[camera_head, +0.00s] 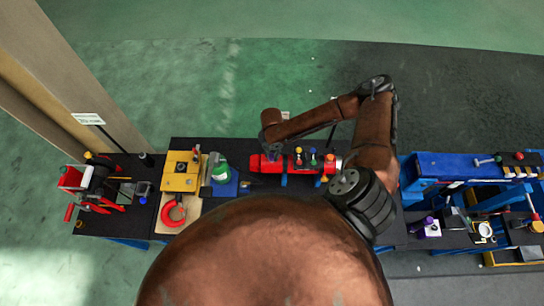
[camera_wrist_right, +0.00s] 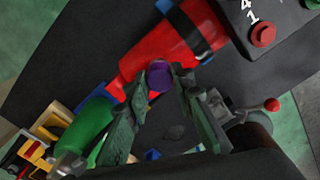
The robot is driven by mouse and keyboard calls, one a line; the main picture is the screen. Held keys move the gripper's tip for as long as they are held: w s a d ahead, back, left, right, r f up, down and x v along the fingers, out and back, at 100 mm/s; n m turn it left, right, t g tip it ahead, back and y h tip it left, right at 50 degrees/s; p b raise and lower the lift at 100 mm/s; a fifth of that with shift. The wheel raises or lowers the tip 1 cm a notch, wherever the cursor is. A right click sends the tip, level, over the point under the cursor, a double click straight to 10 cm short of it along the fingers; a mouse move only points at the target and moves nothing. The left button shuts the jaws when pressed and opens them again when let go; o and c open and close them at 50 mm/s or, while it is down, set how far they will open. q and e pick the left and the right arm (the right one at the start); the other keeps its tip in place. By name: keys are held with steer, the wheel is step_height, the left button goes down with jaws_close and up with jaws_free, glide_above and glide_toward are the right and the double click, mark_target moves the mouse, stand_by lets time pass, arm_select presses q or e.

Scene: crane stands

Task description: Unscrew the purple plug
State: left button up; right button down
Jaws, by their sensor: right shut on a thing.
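The purple plug (camera_wrist_right: 159,76) sits on the side of a red cylindrical body (camera_wrist_right: 165,45) in the right wrist view. My right gripper (camera_wrist_right: 161,80) has its two dark green fingers on either side of the plug, shut on it. In the head view the red body (camera_head: 262,167) lies on the dark bench, and my right gripper (camera_head: 270,152) reaches down to its left part from behind. The plug is mostly hidden there by the gripper. My left gripper is not in view.
A green cylinder (camera_head: 220,173) on a blue base and a yellow block (camera_head: 180,180) stand to the left. Blue equipment (camera_head: 450,168) stands at the right. Green floor lies behind the bench.

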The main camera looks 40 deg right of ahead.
steer(key=shift+r, duration=0.1)
stand_by(0.5)
steer(key=shift+n, duration=0.5)
steer(key=n, duration=0.4)
steer(key=shift+n, duration=0.7)
steer(key=n, duration=0.4)
steer(key=n, duration=0.2)
steer(key=shift+w+r+n, duration=0.1)
steer(key=shift+n, duration=1.5)
